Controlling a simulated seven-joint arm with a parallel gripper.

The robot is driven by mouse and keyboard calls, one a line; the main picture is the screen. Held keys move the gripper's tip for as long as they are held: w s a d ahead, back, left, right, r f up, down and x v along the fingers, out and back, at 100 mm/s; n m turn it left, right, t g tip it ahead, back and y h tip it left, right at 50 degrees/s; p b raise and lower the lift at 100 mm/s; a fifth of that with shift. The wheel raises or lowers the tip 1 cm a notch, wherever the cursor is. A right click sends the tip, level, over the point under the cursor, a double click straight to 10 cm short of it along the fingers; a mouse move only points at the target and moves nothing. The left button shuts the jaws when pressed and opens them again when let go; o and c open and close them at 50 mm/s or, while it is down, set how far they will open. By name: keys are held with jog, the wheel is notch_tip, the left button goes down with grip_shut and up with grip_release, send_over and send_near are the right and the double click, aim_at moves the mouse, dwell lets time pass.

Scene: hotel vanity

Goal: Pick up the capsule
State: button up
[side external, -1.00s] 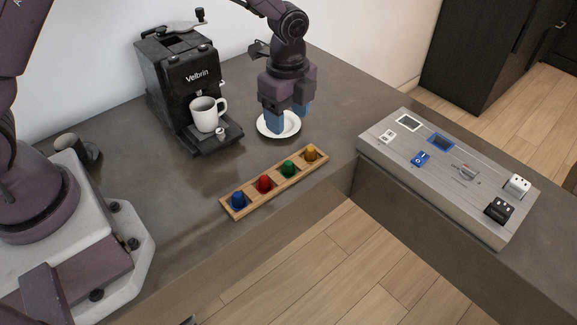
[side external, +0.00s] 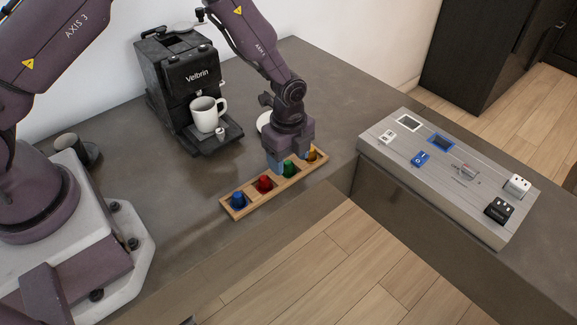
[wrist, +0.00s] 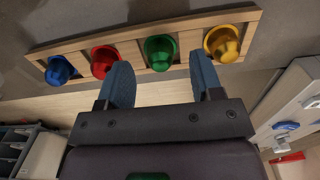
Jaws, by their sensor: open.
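A wooden holder (side external: 277,189) on the counter carries a row of capsules, one in each compartment: blue (side external: 238,200), red (side external: 265,184), green (side external: 289,169) and yellow (side external: 311,154). The wrist view shows the same row, with blue (wrist: 59,70), red (wrist: 104,61), green (wrist: 160,52) and yellow (wrist: 222,42). My gripper (side external: 290,160) is open and points down over the holder at the green capsule. Contact cannot be told.
A black coffee machine (side external: 177,77) with a white mug (side external: 208,114) stands behind the holder. A grey panel (side external: 450,210) with switches and sockets lies to the right. The counter edge runs in front of the holder.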

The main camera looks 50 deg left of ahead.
jog(key=shift+f, duration=0.8)
jog(key=c, duration=1.1)
jog(key=shift+o, duration=0.2)
jog(key=shift+r, duration=0.1)
jog(key=shift+r, duration=0.6)
jog(key=s+r, duration=0.4)
jog(key=s+a+r, duration=0.1)
jog(key=s+r, duration=0.2)
jog(key=s, duration=0.2)
jog(key=s+a+r, duration=0.1)
jog(key=s+r, duration=0.3)
jog(key=s, duration=0.1)
jog(key=shift+a+r, duration=0.1)
jog(key=shift+r, duration=0.25)
